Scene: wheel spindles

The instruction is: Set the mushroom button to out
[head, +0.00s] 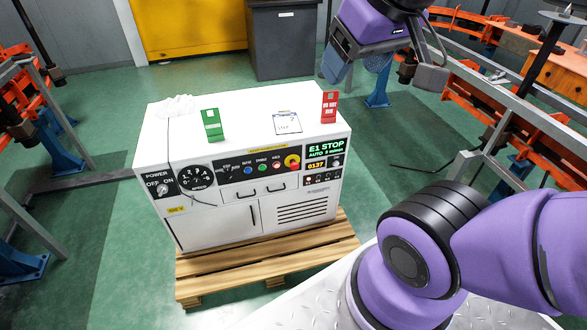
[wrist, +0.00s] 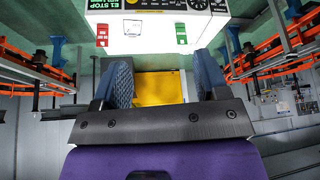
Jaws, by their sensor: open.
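The red mushroom button on its yellow surround (head: 292,161) sits on the front panel of the white control cabinet (head: 290,206), left of the green "E1 STOP" display (head: 325,146). Whether it is pressed in or out is too small to tell. In the wrist view, the red and yellow button (wrist: 197,4) shows at the top edge, partly cut off. My gripper (head: 352,72) is open and empty, above and behind the cabinet's right end, well apart from the button. Its two blue fingers (wrist: 165,78) stand wide apart in the wrist view.
A green tag stand (head: 212,125), a red tag stand (head: 330,106) and a clipboard (head: 287,122) stand or lie on the cabinet top. The cabinet is on a wooden pallet (head: 270,262). Metal rails and orange racks (head: 490,90) line the right.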

